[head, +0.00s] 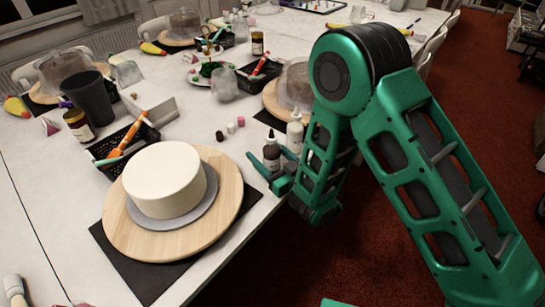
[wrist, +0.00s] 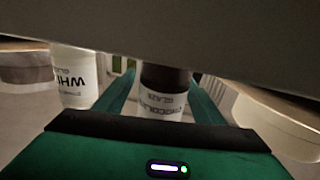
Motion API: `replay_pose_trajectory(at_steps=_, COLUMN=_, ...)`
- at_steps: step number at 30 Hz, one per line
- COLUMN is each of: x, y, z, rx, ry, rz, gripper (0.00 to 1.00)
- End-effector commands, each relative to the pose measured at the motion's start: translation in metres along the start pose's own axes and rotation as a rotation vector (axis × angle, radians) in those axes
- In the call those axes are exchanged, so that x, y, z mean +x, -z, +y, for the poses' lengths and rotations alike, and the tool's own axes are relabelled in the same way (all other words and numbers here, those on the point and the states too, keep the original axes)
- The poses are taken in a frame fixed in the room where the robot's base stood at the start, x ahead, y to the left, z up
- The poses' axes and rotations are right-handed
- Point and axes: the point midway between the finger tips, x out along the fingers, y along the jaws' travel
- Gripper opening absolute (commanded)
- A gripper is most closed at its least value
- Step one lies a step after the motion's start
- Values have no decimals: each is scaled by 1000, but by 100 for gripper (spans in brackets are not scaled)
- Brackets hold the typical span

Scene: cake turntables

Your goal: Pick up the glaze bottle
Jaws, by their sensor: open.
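The chocolate glaze bottle (head: 271,151), dark with a white label, stands near the table's right edge. In the wrist view the dark bottle (wrist: 165,80) shows its label, and it stands between the two green fingers. My gripper (head: 268,172) is low at the bottle, open, with a finger on either side; it also shows in the wrist view (wrist: 163,95). I cannot tell whether the fingers touch the bottle. A white glaze bottle (head: 295,134) stands just behind it, and in the wrist view the white bottle (wrist: 75,80) is outside the fingers at left.
A white cake (head: 165,178) sits on a wooden turntable (head: 228,190) left of my gripper. A black basket (head: 110,150) with tools and a dark cup (head: 88,98) stand farther left. Another turntable with a clear dome (head: 293,85) is behind the bottles.

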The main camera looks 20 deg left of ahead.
Motion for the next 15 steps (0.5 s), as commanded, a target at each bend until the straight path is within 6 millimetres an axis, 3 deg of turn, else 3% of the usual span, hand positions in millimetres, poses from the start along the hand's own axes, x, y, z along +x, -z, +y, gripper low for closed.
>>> replay_pose_trajectory(at_steps=11, x=11, y=1, z=0, rx=0, ry=-1, rz=1, gripper=63)
replay_pose_trajectory(at_steps=12, x=10, y=1, z=0, rx=0, ry=0, rz=1, gripper=61)
replay_pose_trajectory(at_steps=15, x=10, y=1, z=0, rx=0, ry=0, rz=1, gripper=37)
